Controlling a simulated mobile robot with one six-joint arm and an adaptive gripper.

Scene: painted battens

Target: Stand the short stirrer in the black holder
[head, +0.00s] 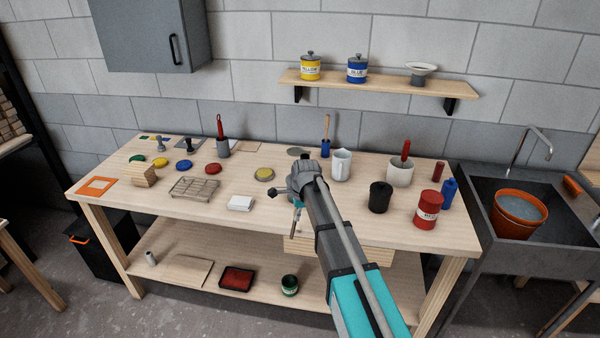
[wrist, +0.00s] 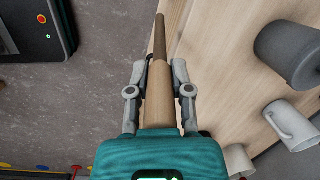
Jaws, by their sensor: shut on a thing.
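My gripper (wrist: 159,92) is shut on the short stirrer (wrist: 159,72), a pale wooden stick with a darker brown far end. In the head view my gripper (head: 296,201) is over the front part of the bench, left of the black holder. Only a small part of the stirrer (head: 293,228) shows there, below the fingers. The black holder (head: 380,198) stands upright on the bench, right of my arm. It also shows at the upper right of the wrist view (wrist: 292,52), apart from the stirrer. Its inside is too dark to make out.
A white mug (head: 341,165) stands behind my gripper and left of the holder. A red can (head: 427,209) and a white pot with a red-handled tool (head: 400,172) stand near the holder. The bench front edge is close.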

